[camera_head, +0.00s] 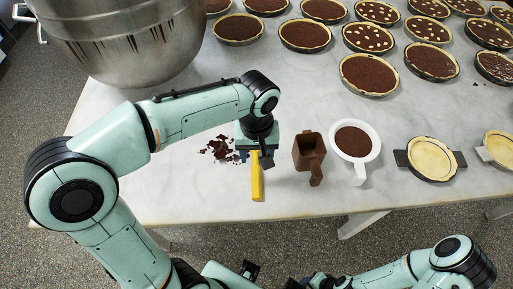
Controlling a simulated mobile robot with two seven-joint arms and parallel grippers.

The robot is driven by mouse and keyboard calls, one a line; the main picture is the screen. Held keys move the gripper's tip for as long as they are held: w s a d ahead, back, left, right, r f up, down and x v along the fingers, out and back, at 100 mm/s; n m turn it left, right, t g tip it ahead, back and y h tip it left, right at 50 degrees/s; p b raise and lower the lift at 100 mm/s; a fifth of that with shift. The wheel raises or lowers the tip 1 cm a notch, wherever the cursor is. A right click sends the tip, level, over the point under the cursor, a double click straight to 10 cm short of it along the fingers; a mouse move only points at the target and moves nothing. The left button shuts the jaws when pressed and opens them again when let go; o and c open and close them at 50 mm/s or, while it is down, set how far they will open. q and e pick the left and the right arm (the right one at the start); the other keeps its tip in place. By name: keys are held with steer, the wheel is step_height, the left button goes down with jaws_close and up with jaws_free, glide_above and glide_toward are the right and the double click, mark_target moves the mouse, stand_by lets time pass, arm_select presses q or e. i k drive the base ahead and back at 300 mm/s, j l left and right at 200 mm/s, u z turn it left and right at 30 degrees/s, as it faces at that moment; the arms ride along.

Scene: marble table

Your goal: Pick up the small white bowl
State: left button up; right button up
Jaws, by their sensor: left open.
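A small white bowl (374,152) with a short handle sits on the marble table right of centre, filled with something dark brown. My left gripper (259,158) points down over the table, well to the left of the bowl and apart from it. It is open, with its fingers near a yellow-handled tool (257,182). I cannot tell whether it touches the tool. My right arm comes in at the bottom right; its gripper does not show clearly.
A brown jug (308,153) stands between my left gripper and the bowl. Dark crumbs (219,148) lie left of the gripper. Pale tart shells (431,158) are at the right, filled tarts (369,74) at the back. A large metal bowl (125,40) stands back left.

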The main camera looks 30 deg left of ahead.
mark_target(354, 140)
steer(key=k, duration=1)
